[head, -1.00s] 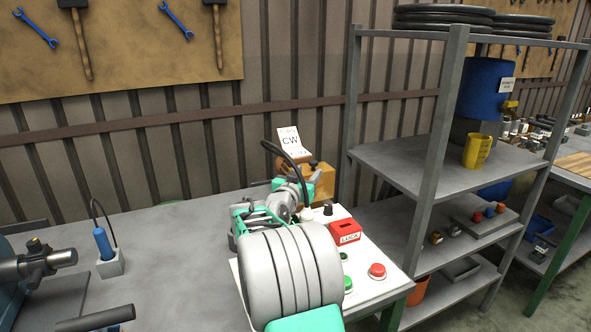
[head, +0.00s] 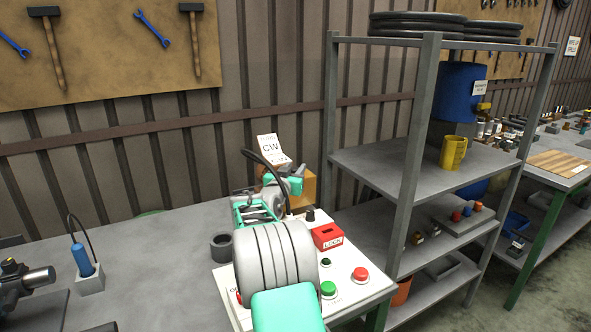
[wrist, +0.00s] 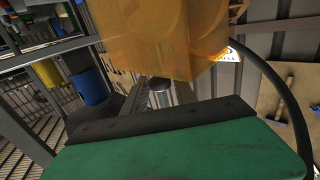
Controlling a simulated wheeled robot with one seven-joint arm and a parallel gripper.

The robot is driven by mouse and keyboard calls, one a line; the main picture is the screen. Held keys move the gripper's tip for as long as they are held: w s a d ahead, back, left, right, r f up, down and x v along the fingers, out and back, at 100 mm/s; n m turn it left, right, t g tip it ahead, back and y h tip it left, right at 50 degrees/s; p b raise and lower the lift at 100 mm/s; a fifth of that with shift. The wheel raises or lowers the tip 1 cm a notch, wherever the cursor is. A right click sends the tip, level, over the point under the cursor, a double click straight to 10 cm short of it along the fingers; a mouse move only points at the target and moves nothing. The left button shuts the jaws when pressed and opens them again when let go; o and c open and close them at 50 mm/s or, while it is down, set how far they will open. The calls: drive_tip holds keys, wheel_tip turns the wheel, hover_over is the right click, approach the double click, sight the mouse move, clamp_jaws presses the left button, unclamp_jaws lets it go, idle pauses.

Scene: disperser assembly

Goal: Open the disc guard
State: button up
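The disc guard appears to be the translucent orange box (wrist: 165,35) filling the top middle of the wrist view. In the head view the orange box (head: 304,188) stands at the back of the bench, partly hidden by my arm. My gripper (head: 294,187) is at its near left side, and I cannot tell whether it touches the box. In the wrist view a green housing with a dark edge fills the bottom, and a grey cylinder shows just under the box.
A white control panel with a red LOCK block (head: 327,237), a green button (head: 328,289) and a red button (head: 361,274) lies right of my arm. A black ring (head: 221,246) sits left of it. A metal shelf (head: 405,160) stands close on the right. The bench's left-middle is clear.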

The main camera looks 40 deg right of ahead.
clamp_jaws()
idle(1.0)
drive_tip(key=shift+s+d, duration=0.1)
drive_tip(key=shift+d, duration=0.05)
